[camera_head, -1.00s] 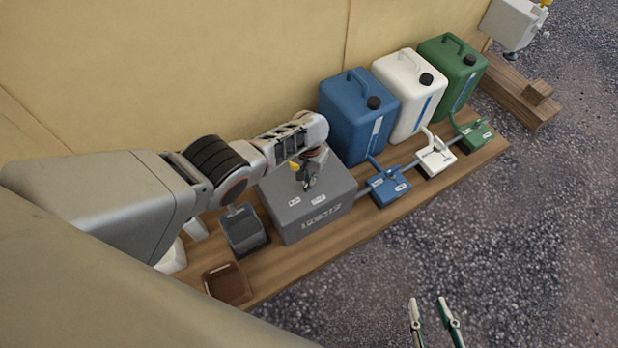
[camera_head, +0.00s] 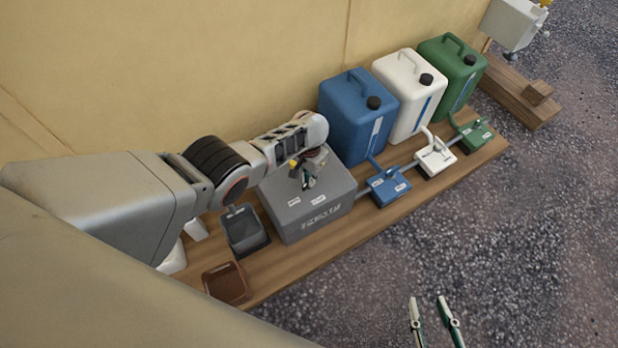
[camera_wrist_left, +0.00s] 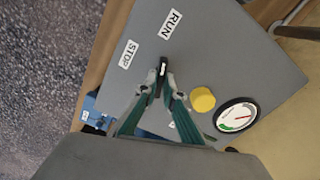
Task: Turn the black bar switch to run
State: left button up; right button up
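The black bar switch (camera_wrist_left: 162,70) stands on top of the grey box (camera_head: 322,213). In the left wrist view its white-marked end points up, towards the RUN label (camera_wrist_left: 170,24) rather than the STOP label (camera_wrist_left: 128,54). My left gripper (camera_wrist_left: 162,80) has its fingertips on either side of the bar and looks shut on it. In the head view my left gripper (camera_head: 304,174) is over the box top, and the wrist and fingers hide the bar. My right gripper (camera_head: 429,302) is open and empty above the gravel at the bottom.
A yellow knob (camera_wrist_left: 202,99) and a round dial (camera_wrist_left: 237,116) sit near the switch. Blue (camera_head: 350,140), white (camera_head: 398,115) and green (camera_head: 448,92) canisters stand to the right. A dark bin (camera_head: 246,237) and a brown tray (camera_head: 228,291) lie left of the box.

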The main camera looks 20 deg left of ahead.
pick_arm(q)
jog(key=o, duration=0.4)
jog(key=shift+d+f, duration=0.1)
jog(key=shift+r, duration=0.2)
jog(key=shift+r, duration=1.45)
notch_tip(320, 180, up, 9)
jog(key=shift+f, duration=0.1)
